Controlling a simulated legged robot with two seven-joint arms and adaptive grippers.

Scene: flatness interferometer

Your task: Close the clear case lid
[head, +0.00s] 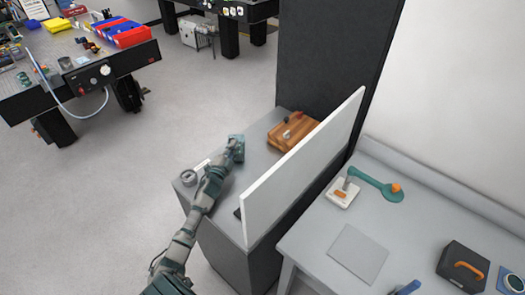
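My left arm reaches up from the bottom over a grey bench top (258,158). My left gripper (237,143) is at its far end, low over the bench, left of a wooden block (293,131) and apart from it. The gripper is too small for me to tell open from shut. The wooden block carries small red and grey parts. I cannot make out a clear case or its lid.
An upright white panel (300,170) edges the bench's right side. Right of the panel, another table holds a green-armed lamp-like device (378,184) and a black box (462,266). Open floor lies left.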

